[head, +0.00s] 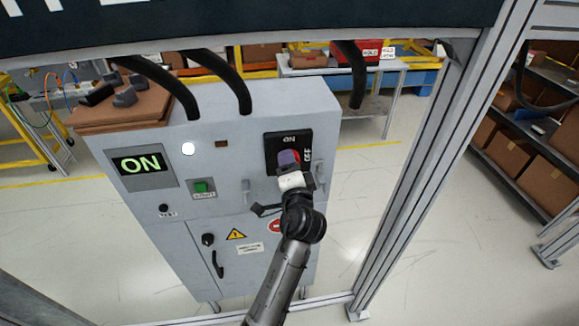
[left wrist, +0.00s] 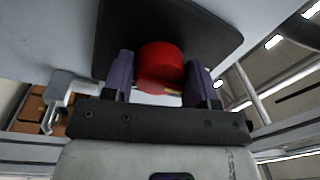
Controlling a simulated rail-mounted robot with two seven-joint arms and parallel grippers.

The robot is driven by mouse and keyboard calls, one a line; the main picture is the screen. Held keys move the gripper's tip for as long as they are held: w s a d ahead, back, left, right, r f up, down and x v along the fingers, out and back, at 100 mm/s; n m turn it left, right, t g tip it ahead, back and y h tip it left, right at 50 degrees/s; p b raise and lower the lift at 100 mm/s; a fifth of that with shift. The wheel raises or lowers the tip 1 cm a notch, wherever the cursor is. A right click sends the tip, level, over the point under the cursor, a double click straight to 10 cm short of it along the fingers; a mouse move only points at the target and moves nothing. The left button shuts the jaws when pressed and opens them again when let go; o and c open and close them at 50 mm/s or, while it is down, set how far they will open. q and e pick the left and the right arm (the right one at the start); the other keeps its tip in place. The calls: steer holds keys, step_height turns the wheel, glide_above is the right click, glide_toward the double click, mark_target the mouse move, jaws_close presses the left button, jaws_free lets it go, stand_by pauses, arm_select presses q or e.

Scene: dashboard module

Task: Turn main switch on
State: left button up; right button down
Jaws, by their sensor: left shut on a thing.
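The main switch is a red knob (left wrist: 160,64) on a black plate (head: 272,145), at the upper right of the grey cabinet's front. The plate is marked ON at its top and OFF at its right side. My left gripper (head: 289,158) is at the knob, with its purple fingers one on each side of it in the left wrist view (left wrist: 160,82). It is shut on the knob. In the head view the gripper hides most of the knob, so I cannot tell its exact angle. My right gripper is in neither view.
The cabinet (head: 130,220) also bears a lit display (head: 142,165) reading ON, a white lamp (head: 188,149), a green button (head: 201,187) and a black door handle (head: 217,263). Black cables enter its top. A metal frame post (head: 420,170) stands to the right.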

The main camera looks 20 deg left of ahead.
arm_select(q)
steer(key=o, duration=0.9)
